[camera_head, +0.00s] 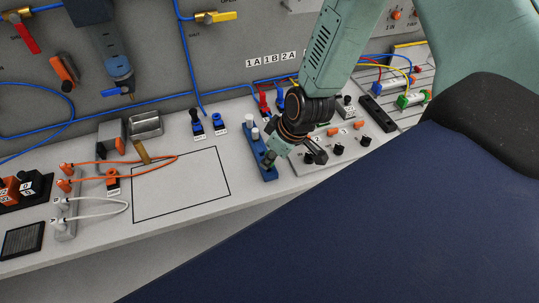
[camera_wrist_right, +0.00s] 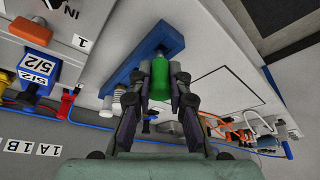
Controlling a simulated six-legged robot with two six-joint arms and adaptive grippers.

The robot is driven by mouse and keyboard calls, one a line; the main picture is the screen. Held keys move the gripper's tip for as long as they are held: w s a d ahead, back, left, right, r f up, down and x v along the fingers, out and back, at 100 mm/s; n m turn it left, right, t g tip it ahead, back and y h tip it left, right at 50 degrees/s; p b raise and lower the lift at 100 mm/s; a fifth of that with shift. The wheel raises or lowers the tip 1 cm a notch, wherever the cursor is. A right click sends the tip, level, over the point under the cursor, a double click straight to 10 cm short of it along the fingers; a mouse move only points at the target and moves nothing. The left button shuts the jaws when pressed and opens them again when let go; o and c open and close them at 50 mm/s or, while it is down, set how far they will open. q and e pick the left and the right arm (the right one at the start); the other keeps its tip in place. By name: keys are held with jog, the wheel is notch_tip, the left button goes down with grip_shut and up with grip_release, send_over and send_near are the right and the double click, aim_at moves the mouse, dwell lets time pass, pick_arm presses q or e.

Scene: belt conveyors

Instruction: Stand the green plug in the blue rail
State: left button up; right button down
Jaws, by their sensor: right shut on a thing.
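In the wrist view, the green plug (camera_wrist_right: 160,78) is between the two fingers of my right gripper (camera_wrist_right: 161,84), which is shut on it. The blue rail (camera_wrist_right: 146,66) lies right behind the plug; I cannot tell whether the plug is seated in it or just above it. In the head view, the blue rail (camera_head: 264,172) lies on the bench, and my right gripper (camera_head: 271,155) is over its near part. White plugs (camera_head: 250,120) stand at its far end. The green plug is hard to make out there. My left gripper is not in view.
A black-outlined empty area (camera_head: 180,185) lies left of the rail. Blue connectors (camera_head: 217,121) stand behind it. A panel with black knobs (camera_head: 338,149) is close on the right. An orange-cabled block (camera_head: 66,205) sits at the left.

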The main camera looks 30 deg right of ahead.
jog(key=shift+a, duration=0.1)
dwell(0.6)
jog(key=shift+w+a, duration=0.1)
jog(key=shift+a, duration=0.05)
jog(key=shift+f, duration=0.15)
dwell(0.3)
jog(key=shift+f, duration=0.1)
jog(key=shift+f+b, duration=0.25)
jog(key=shift+b, duration=0.1)
jog(key=shift+f, duration=0.1)
dwell(0.3)
jog(key=shift+f, duration=0.15)
